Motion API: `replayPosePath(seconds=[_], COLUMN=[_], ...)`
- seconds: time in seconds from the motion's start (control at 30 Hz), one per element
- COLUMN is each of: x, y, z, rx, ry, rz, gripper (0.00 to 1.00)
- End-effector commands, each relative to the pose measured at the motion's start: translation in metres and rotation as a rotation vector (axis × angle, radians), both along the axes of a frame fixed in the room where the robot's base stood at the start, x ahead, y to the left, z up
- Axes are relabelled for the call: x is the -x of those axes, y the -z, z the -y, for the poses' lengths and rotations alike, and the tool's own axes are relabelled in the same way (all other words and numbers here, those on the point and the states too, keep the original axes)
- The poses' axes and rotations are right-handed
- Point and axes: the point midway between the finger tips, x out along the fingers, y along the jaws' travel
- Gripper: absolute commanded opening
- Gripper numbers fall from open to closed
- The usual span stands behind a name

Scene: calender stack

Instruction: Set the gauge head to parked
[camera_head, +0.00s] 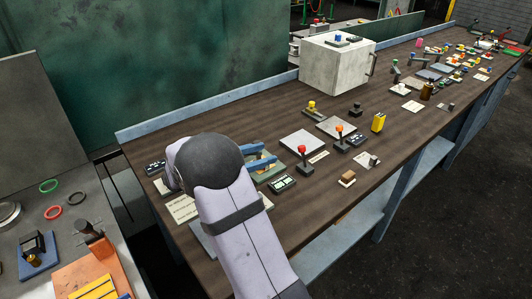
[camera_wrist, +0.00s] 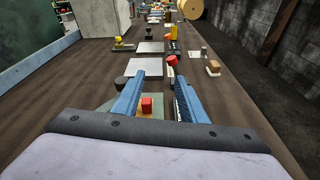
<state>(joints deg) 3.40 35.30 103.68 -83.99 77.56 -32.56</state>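My gripper (camera_head: 264,157) is over the near part of the long brown bench. Its two blue fingers are apart in the wrist view (camera_wrist: 160,80), with nothing held between them. A small red block (camera_wrist: 146,106) on a greenish plate (camera_wrist: 113,107) shows between and below the fingers; I cannot tell its height gap from them. Past the fingertips stand a red-knobbed lever (camera_head: 302,150), an orange-knobbed lever (camera_head: 339,128) and a yellow-knobbed lever (camera_head: 311,105). I cannot tell which part is the gauge head, or read any parked mark. My arm hides part of the near bench.
A dark box with a pale green display (camera_head: 282,184) lies near the levers. Flat grey plates (camera_head: 302,142), a yellow block (camera_head: 378,122) and a large white cabinet (camera_head: 335,65) stand farther along. A blue rail (camera_head: 215,103) edges the back. Bare bench shows between items.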

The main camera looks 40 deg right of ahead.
Motion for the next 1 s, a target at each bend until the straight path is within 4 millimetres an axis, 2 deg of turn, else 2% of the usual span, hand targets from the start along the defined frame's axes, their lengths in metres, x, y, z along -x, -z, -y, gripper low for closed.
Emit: replayPosePath(seconds=[0.03, 0.13, 0.33, 0.53, 0.67, 1.0], x=[-0.014, -0.037, -0.062, -0.065, -0.065, -0.067], y=[0.011, 0.013, 0.019, 0.021, 0.021, 0.022], z=[0.004, 0.007, 0.005, 0.004, 0.010, 0.055], rx=[0.056, 0.146, 0.229, 0.239, 0.237, 0.232], ry=[-0.031, -0.089, -0.158, -0.169, -0.167, -0.154], rz=[-0.032, -0.085, -0.146, -0.159, -0.162, -0.164], gripper=[0.38, 0.38, 0.38, 0.38, 0.38, 0.38])
